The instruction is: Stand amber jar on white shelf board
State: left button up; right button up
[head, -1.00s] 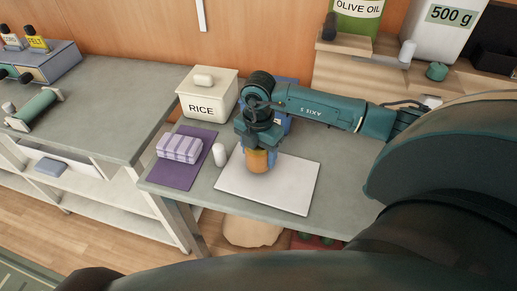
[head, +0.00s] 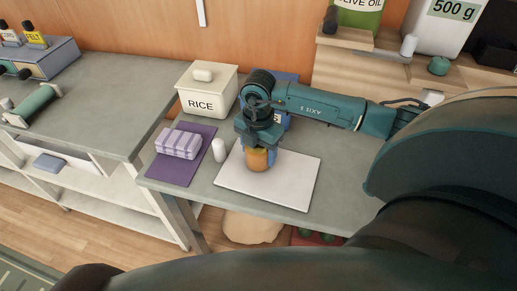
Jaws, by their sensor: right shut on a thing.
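The amber jar (head: 257,161) is upright below my right gripper (head: 258,149), which is shut on its upper part. The jar's top is hidden by the gripper. The white shelf board (head: 286,187) lies flat on the grey worktop, and the jar is over its back left part. Its base looks at or very close to the board; I cannot tell whether it touches. My left gripper is not in view.
A white cylinder (head: 219,151) stands just left of the board. A striped cloth bundle (head: 179,143) lies on a purple mat (head: 167,174). A rice canister (head: 206,91) and a blue box (head: 289,84) stand behind. The worktop right of the board is clear.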

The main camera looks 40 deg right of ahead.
jog(key=shift+f, duration=0.15)
jog(key=o, duration=1.4)
jog(key=shift+o, duration=0.2)
notch_tip(320, 180, up, 13)
jog(key=shift+r, duration=0.1)
